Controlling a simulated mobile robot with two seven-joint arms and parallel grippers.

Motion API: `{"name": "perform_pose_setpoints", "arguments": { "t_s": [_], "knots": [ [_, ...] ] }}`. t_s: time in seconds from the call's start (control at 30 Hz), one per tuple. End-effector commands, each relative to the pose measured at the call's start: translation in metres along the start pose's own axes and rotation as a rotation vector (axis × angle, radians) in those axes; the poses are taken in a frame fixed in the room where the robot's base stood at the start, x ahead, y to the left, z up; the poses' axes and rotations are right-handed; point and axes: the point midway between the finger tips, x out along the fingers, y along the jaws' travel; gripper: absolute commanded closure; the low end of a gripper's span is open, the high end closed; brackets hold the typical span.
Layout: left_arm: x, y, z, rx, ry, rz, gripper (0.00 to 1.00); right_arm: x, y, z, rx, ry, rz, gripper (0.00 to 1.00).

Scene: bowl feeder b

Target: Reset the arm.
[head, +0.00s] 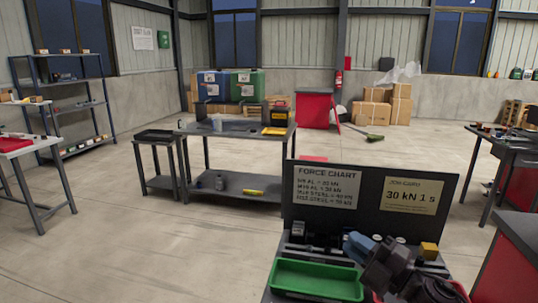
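My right gripper (385,267) is at the lower right of the head view, above the near bench with the dark back panel (450,212). It is dark grey and seen at an angle, and its fingers do not show clearly enough to tell open from shut. A blue piece (357,246) shows at its left side; I cannot tell whether it is part of the gripper or a separate thing. A green tray (318,281) lies on the bench just left of the gripper. My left gripper is not in view.
The panel carries a force chart (327,187) and a job card (410,195). A yellow block (429,250) is right of the gripper. A red-sided cabinet (508,262) stands close at the right. A two-level table (235,187) stands farther back. The floor at left is clear.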

Motion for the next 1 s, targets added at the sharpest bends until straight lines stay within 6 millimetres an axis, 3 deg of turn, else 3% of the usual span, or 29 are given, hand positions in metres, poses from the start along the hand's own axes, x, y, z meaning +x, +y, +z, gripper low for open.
{"name": "perform_pose_setpoints", "arguments": {
  "t_s": [0.2,0.37,0.5,0.7,0.83,1.0],
  "knots": [
    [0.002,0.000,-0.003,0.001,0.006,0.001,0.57,-0.065,-0.067,0.039,0.422,-0.441,0.081,0.86],
    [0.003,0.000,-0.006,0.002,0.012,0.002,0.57,-0.126,-0.130,0.042,0.710,-0.706,0.072,0.86],
    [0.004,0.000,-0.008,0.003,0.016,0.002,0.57,-0.178,-0.181,0.027,0.935,-0.880,0.068,0.86],
    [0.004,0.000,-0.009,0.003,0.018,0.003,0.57,-0.246,-0.232,-0.010,1.149,-1.049,0.106,0.86],
    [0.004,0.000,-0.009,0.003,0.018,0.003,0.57,-0.286,-0.257,-0.035,1.209,-1.149,0.118,0.86],
    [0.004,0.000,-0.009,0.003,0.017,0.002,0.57,-0.317,-0.276,-0.059,1.249,-1.226,0.112,0.86]
  ]
}}
